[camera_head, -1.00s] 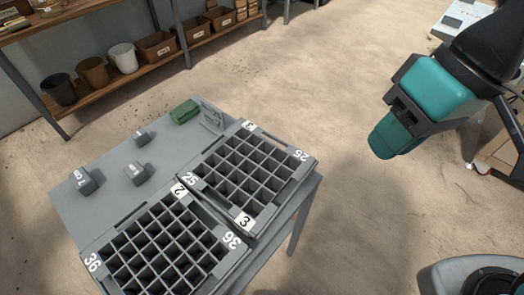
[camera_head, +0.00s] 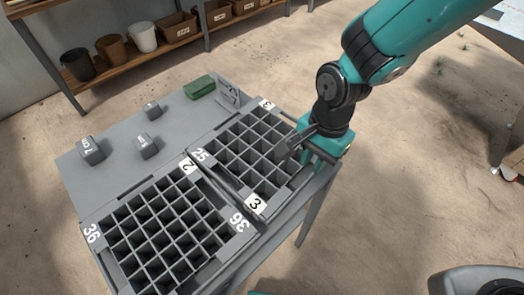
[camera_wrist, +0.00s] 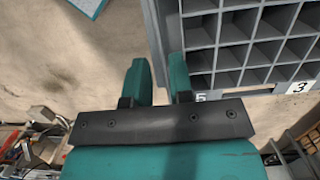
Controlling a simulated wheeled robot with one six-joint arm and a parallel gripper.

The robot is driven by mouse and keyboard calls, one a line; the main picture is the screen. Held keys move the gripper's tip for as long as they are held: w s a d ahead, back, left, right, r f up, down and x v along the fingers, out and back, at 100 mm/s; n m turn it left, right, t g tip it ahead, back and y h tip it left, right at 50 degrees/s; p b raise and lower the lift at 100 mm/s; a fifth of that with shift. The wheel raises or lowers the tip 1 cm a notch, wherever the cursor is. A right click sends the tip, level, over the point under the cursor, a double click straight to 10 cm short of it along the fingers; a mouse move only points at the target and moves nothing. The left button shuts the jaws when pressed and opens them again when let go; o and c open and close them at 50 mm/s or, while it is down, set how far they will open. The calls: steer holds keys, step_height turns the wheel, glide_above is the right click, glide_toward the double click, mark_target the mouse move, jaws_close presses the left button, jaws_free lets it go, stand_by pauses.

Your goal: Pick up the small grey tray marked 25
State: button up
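The small grey tray marked 25 (camera_head: 226,185) lies on the grey table, right of the tray marked 36. It has a grid of square cells and also carries labels reading 3. My gripper (camera_head: 314,152) is at its right-hand end in the head view and covers the corner label there. In the wrist view, my gripper's two teal fingers (camera_wrist: 159,64) stand apart, with the tray's grey end wall (camera_wrist: 160,28) at the gap between them. I cannot tell whether they touch it.
The tray marked 36 (camera_head: 113,219) lies close beside it on the left. Small grey blocks (camera_head: 91,150), a green block (camera_head: 200,87) and a grey sign (camera_head: 228,93) stand farther back on the table (camera_head: 112,180). A shelf with pots and boxes is behind.

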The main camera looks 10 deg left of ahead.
mark_target(307, 179)
steer(key=f, duration=0.5)
steer(key=s+f, duration=0.1)
steer(key=f, duration=0.2)
steer(key=shift+s+a+f, duration=0.1)
steer(key=shift+a+f, duration=0.2)
steer(key=shift+f, duration=0.05)
jaws_close()
